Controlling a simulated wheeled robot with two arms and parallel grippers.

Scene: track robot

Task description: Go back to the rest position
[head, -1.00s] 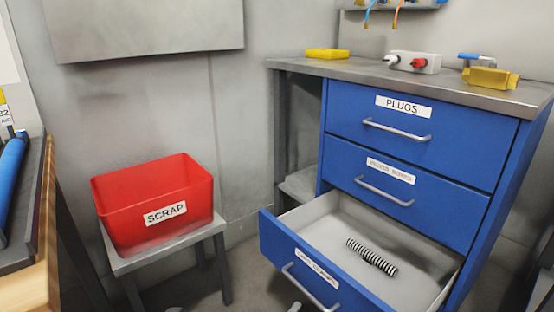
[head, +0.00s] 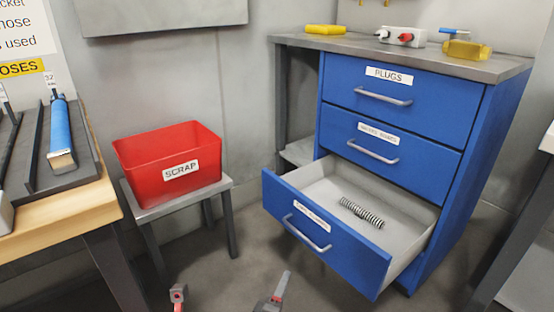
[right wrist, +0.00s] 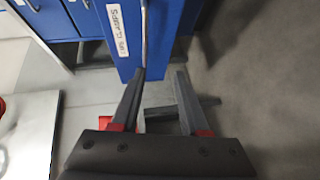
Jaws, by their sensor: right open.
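My right gripper (head: 226,295) shows at the bottom edge of the head view, its two fingers well apart with nothing between them. In the right wrist view the open fingers (right wrist: 160,76) point toward the front of the blue drawer (right wrist: 130,35) and its handle. They look apart from the handle. In the head view the bottom drawer (head: 325,235) is pulled open. A black-and-white ribbed piece (head: 362,212) lies in it. My left gripper is not in view.
A red SCRAP bin (head: 165,165) stands on a small grey stool (head: 195,196), left of the blue cabinet (head: 400,130). A wooden bench (head: 70,215) is at the left edge. Grey floor is free between stool and drawer.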

